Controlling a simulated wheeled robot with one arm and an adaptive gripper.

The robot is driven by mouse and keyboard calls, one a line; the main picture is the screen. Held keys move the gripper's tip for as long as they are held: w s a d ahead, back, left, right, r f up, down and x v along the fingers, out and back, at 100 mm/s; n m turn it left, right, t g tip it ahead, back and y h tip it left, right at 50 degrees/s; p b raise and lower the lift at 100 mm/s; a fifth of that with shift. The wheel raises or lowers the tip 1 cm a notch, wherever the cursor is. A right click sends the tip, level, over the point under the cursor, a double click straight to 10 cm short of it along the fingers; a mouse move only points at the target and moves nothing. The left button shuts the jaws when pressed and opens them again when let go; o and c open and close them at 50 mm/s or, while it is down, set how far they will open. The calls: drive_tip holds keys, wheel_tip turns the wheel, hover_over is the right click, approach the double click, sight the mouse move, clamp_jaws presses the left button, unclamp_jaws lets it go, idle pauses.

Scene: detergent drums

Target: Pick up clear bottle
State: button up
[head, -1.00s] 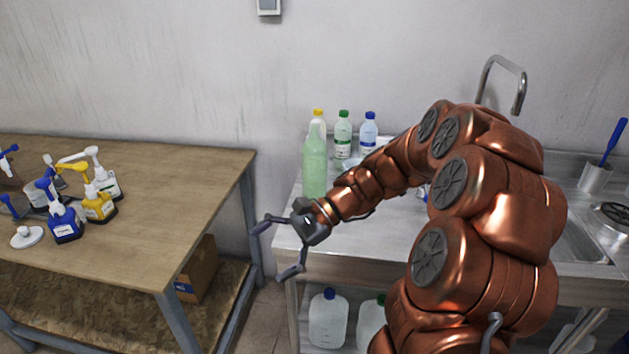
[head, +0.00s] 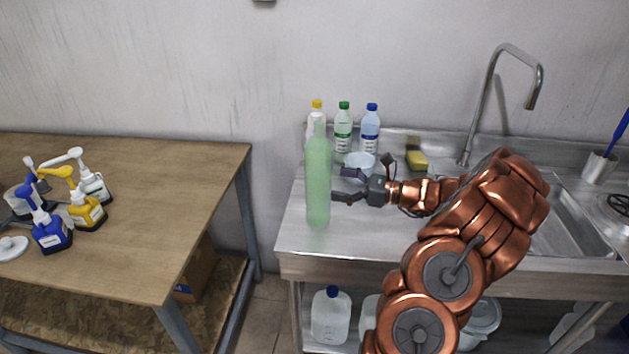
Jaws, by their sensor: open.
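A tall translucent pale green bottle (head: 318,182) stands upright near the left end of the steel counter (head: 345,243). Behind it stand a clear bottle with a green cap (head: 343,130), a clear bottle with a blue cap (head: 370,130) and a yellow-capped bottle (head: 317,107), partly hidden by the green one. My gripper (head: 341,185) is open and empty just right of the tall green bottle, fingers pointing left at its middle. Whether a fingertip touches the bottle I cannot tell.
A pale bowl (head: 360,161) and a yellow sponge (head: 417,161) lie behind my gripper. The faucet (head: 500,100) and sink are at the right. Pump bottles (head: 85,208) stand on the wooden table (head: 165,200) at left. The counter front is clear.

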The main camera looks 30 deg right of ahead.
sight(320, 179)
drive_tip(key=p+x, duration=0.1)
drive_tip(key=x, duration=0.1)
drive_tip(key=p+x, duration=0.1)
drive_tip(key=x, duration=0.2)
drive_tip(key=shift+s+r, duration=0.1)
drive_tip(key=shift+r, duration=0.15)
drive_tip(key=shift+w+a+f, duration=0.1)
drive_tip(key=shift+w+a, duration=0.15)
drive_tip(key=c, duration=1.1)
